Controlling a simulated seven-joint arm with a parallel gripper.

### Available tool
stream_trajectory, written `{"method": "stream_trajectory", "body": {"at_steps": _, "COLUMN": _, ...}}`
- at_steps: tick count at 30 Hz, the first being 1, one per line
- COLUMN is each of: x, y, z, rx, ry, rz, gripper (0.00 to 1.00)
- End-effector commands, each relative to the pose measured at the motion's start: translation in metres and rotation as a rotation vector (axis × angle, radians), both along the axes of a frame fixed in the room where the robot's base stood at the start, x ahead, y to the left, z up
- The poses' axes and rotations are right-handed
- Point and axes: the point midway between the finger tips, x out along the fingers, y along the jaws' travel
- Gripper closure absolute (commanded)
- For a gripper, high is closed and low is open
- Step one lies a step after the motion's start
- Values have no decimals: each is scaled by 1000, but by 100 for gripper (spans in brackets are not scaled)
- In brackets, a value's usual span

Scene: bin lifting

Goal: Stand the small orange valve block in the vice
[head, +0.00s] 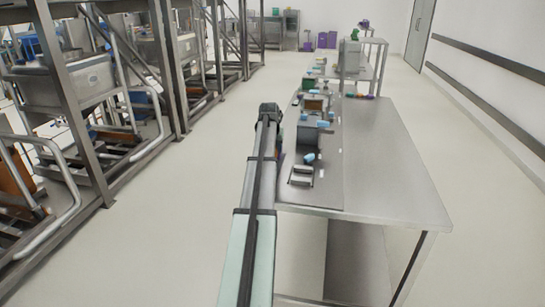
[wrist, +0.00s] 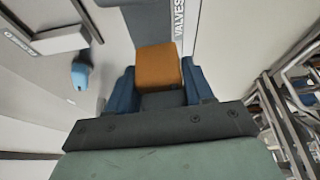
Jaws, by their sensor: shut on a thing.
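The small orange valve block (wrist: 158,68) sits between the two blue fingers of my gripper (wrist: 159,88) in the wrist view. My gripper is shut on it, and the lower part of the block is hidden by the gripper. In the head view my arm end shows at the left edge of the bench, but fingers and block cannot be made out. A grey metal fixture with pale bars, which looks like the vice (head: 301,175), stands near the bench's front left. A pale grey labelled body at the wrist view's upper left may be the same vice (wrist: 62,40).
The steel bench (head: 385,160) has a clear right half. A blue part (head: 309,157) lies behind the fixture; a blue piece also shows in the wrist view (wrist: 80,74). A brown-orange box (head: 314,103) stands farther back. A "VALVES" label (wrist: 180,18) lies beyond the block.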

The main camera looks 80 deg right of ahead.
Motion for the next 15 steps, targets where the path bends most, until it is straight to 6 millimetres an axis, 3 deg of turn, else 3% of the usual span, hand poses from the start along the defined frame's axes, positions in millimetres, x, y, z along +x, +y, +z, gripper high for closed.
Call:
{"method": "stream_trajectory", "body": {"at_steps": 3, "x": 0, "y": -1, "z": 21, "rx": -2, "ry": 0, "rz": 0, "gripper": 85}}
{"method": "stream_trajectory", "body": {"at_steps": 9, "x": -5, "y": -1, "z": 41, "rx": -1, "ry": 1, "rz": -5, "gripper": 85}}
{"method": "stream_trajectory", "body": {"at_steps": 15, "x": -30, "y": -6, "z": 32, "rx": 0, "ry": 2, "rz": -33, "gripper": 85}}
